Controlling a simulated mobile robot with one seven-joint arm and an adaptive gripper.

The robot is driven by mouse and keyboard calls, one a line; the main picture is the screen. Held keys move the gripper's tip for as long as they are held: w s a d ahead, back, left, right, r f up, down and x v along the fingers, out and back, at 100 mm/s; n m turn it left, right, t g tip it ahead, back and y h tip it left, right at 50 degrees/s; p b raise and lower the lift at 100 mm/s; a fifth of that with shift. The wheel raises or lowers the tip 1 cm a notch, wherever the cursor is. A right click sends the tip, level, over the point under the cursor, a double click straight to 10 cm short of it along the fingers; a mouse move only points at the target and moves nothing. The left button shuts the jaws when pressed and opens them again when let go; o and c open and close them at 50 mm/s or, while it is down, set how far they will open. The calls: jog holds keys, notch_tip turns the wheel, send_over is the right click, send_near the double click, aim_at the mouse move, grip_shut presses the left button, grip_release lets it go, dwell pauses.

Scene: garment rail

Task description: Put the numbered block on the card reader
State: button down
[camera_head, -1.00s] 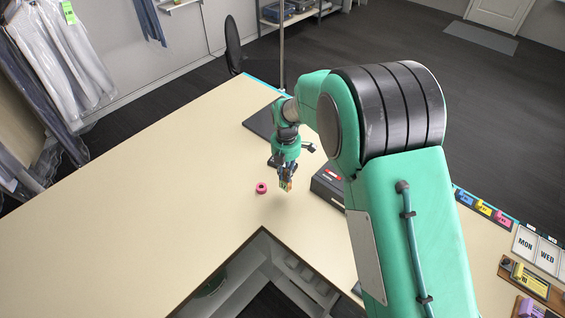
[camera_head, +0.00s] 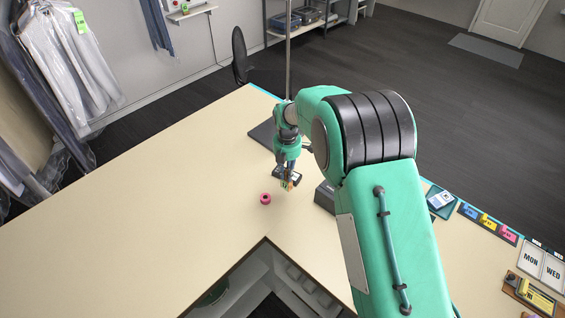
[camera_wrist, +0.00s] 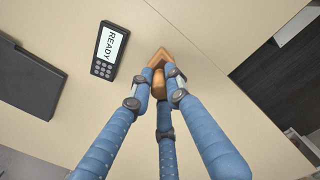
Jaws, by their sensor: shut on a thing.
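My gripper (camera_head: 287,184) is over the counter, its three blue fingers (camera_wrist: 160,82) closed around a small orange-brown block (camera_wrist: 158,65). I take this as the numbered block; no number is readable. The block also shows as a small orange patch in the head view (camera_head: 288,185). The card reader (camera_wrist: 104,62) is black with keys and a lit screen reading READY. It lies on the counter left of the block in the wrist view, apart from it in the picture. The height of the block above the counter is unclear.
A pink ring-shaped roll (camera_head: 265,198) lies left of my gripper. A dark flat pad (camera_head: 262,132) lies behind. The counter (camera_head: 150,200) is clear at left, with an inner cut-out edge in front.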

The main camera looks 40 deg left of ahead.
jog(key=w+a+p, duration=0.1)
jog(key=w+a, duration=0.5)
jog(key=a, duration=0.2)
jog(key=shift+f+p, duration=0.3)
jog(key=shift+f, duration=0.15)
jog(key=shift+f+p, duration=0.45)
jog(key=shift+f, duration=1.3)
jog(key=shift+d+f, duration=0.1)
jog(key=shift+f, duration=0.1)
jog(key=c, duration=1.7)
grip_release()
jog(key=shift+o, duration=0.2)
jog(key=shift+r, duration=0.25)
notch_tip(320, 180, up, 12)
jog(key=b, duration=0.2)
